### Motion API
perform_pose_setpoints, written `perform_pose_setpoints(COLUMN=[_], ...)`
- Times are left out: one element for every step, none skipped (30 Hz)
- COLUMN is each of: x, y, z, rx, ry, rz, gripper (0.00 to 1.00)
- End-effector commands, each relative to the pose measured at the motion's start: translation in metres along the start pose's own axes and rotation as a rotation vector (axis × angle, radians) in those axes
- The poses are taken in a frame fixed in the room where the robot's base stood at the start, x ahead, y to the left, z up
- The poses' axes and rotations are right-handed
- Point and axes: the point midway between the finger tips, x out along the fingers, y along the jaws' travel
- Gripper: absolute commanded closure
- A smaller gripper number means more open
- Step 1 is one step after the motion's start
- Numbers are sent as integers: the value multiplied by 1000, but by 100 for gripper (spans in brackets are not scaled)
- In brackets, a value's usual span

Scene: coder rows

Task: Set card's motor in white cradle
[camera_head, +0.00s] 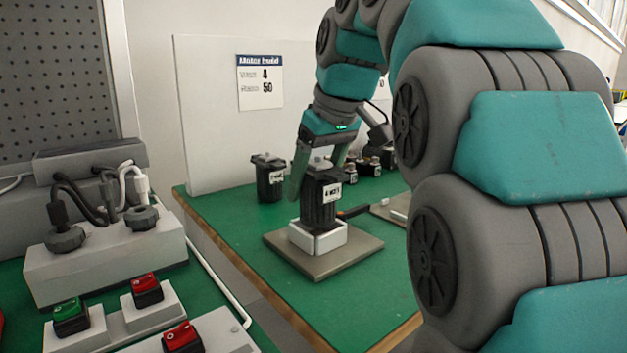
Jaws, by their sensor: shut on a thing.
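My gripper (316,170) is shut on a dark motor (318,211) with a small white label on its side. The motor is upright, with its lower end inside or just over the white cradle (330,238); I cannot tell whether it rests on the cradle's floor. The cradle sits on a grey square plate (290,262) on the green table (285,300).
Another dark labelled motor (268,180) stands behind on the left. Several smaller motors (372,162) stand behind my gripper on the right. A second plate (392,209) is partly hidden by my arm. A switch box with cables (105,255) and red and green switches fill the left.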

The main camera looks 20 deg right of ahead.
Motion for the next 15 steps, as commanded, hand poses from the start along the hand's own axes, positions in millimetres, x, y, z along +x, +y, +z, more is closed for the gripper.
perform_pose_setpoints(x=[-1, -1, -1, -1, -1, 0, 0, 1, 2, 3, 4, 6, 7, 8, 10], y=[0, 0, 0, 0, 0, 0, 0, 0, 0, 0, 0, 0, 0, 0, 0], z=[0, 0, 0, 0, 0, 0, 0, 1, 1, 2, 2, 3, 3, 4, 4], rx=[0, 0, 0, 0, 0, 0, 0, 0, 0, 0, 0, 0, 0, 0, 0], ry=[2, 2, 2, 2, 2, 2, 2, 2, 2, 2, 2, 2, 1, 1, 1], rz=[1, 1, 1, 1, 1, 1, 1, 1, 1, 0, 0, 0, 0, 0, 0], gripper=[88, 88, 88, 88, 88, 88, 88, 88, 88, 88, 88, 88, 88, 88, 88])
